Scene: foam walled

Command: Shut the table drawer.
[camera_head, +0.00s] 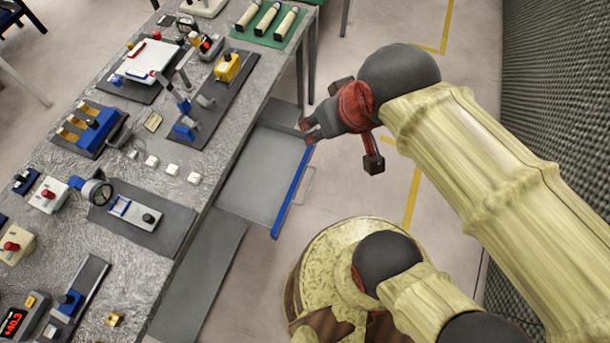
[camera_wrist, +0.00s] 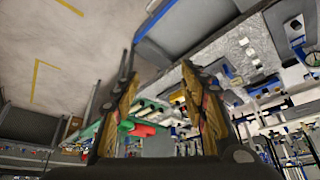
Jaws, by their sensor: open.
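The table drawer (camera_head: 262,170) is pulled out from the right side of the table (camera_head: 222,120). It is a shallow grey tray with a blue front and a thin pale handle (camera_head: 306,186) on its outer side. My gripper (camera_head: 306,131) is above the drawer's far outer corner, pointing left towards the table, and looks apart from the drawer. In the wrist view my gripper (camera_wrist: 160,75) has its two fingers spread with nothing between them. The drawer (camera_wrist: 192,22) with its blue edge shows at the top of that view, beyond the fingers.
The table top carries switches, a blue block device (camera_head: 98,130), a yellow box (camera_head: 228,67) and several small white blocks. A green mat (camera_head: 266,24) with cylinders lies at the far end. A dark textured wall (camera_head: 560,80) stands right.

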